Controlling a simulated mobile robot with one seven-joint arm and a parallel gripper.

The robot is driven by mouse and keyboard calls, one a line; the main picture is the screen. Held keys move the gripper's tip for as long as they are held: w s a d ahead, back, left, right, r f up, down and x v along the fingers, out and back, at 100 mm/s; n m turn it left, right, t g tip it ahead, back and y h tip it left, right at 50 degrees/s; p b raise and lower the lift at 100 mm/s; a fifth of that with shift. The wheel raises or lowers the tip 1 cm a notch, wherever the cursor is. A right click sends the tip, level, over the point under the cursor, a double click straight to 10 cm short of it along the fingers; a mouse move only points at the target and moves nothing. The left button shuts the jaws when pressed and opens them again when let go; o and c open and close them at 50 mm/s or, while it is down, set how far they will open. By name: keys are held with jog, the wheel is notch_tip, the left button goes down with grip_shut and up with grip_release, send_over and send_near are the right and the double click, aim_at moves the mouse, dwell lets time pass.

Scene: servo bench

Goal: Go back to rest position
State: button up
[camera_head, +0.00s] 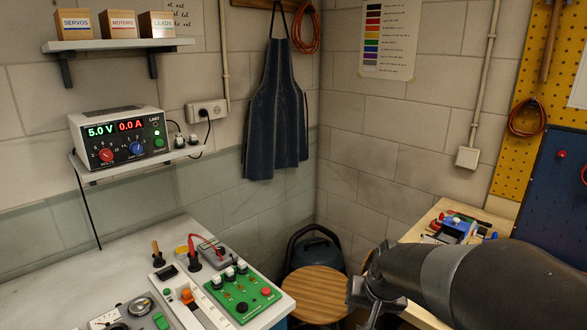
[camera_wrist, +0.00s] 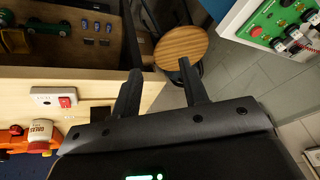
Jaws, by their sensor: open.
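My gripper (camera_head: 368,292) is at the end of my dark arm, which reaches in from the right side of the head view. In the wrist view my gripper (camera_wrist: 160,68) shows two dark fingers standing apart with nothing between them. It hangs in the air beside the wooden bench (camera_wrist: 90,76), near a round wooden stool (camera_wrist: 182,46). In the head view the stool (camera_head: 316,292) stands on the floor left of the gripper. Part of the right bench is hidden behind my arm.
A white bench (camera_head: 60,282) at left holds a green board (camera_head: 243,291) with buttons and other devices. A power supply (camera_head: 120,138) reads 5.0 V and 0.0 A on a shelf. The wooden bench (camera_head: 425,222) at right holds small parts. A dark apron (camera_head: 275,110) hangs behind.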

jog(key=s+r+n, duration=0.1)
jog(key=s+r, duration=0.3)
jog(key=s, duration=0.4)
jog(key=s+r+n+t+h, duration=0.1)
jog(key=s+r, duration=0.4)
jog(key=s, duration=0.3)
jog(key=shift+s+a, duration=0.2)
jog(key=shift+s, duration=0.15)
